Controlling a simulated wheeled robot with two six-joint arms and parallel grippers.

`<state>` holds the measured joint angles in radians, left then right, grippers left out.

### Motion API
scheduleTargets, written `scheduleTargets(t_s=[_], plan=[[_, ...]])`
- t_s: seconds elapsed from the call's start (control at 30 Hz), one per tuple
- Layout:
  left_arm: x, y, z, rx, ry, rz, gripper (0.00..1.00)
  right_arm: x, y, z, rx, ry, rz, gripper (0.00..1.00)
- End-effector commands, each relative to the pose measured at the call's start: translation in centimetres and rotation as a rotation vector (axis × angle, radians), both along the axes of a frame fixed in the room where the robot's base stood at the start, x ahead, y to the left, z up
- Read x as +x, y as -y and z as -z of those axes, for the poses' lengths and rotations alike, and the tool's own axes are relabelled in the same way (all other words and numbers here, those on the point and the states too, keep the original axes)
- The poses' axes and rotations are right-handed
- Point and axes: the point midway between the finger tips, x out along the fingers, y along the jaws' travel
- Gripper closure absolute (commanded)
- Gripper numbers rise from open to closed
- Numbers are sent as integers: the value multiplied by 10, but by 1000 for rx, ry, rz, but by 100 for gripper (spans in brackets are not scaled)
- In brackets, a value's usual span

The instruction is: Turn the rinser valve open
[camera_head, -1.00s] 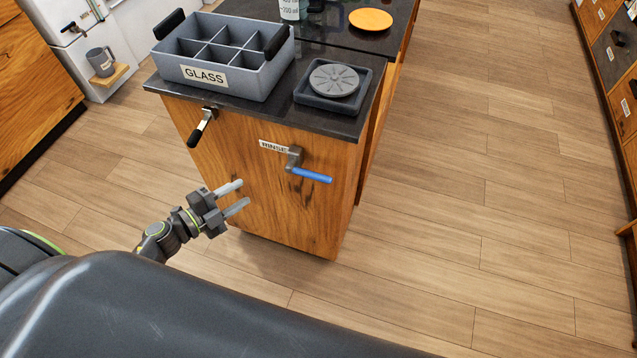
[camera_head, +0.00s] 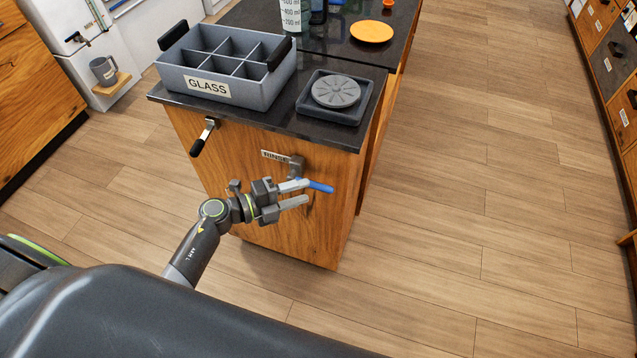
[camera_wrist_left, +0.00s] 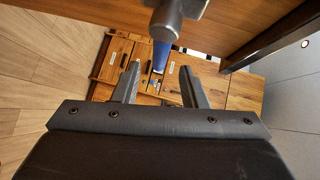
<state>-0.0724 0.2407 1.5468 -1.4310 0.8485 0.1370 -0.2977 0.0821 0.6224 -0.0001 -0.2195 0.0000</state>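The rinser valve is a grey fitting (camera_head: 297,166) with a blue lever handle (camera_head: 318,186) on the wooden counter end, beside the RINSE label (camera_head: 274,156). The handle points right and slightly down in the head view. My left gripper (camera_head: 304,193) is open in front of the valve, its fingers overlapping part of the handle in the head view. In the left wrist view the blue handle (camera_wrist_left: 160,55) shows beyond and between the two spread fingers, nearer the top of the picture. I cannot tell whether a finger touches it. My right gripper is not in view.
A black-handled lever (camera_head: 202,140) sticks out left of the valve. On the counter above stand the GLASS crate (camera_head: 250,95) and the round rinser (camera_head: 336,91) in its dark tray. The floor right of the counter is clear.

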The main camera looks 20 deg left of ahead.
Motion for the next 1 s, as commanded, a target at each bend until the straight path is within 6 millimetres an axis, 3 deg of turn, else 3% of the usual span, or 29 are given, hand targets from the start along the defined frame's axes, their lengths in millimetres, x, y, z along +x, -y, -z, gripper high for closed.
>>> scheduleTargets(t_s=[0.1, 0.3, 0.7, 1.0], plan=[[16, 18, 2, -3, 1, -1, 61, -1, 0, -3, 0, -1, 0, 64], [33, 36, 7, -1, 1, 0, 61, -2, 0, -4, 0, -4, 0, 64], [38, 41, 8, 0, 0, -1, 61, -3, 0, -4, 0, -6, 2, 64], [37, 41, 8, 0, 0, -1, 99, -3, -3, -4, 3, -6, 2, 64]])
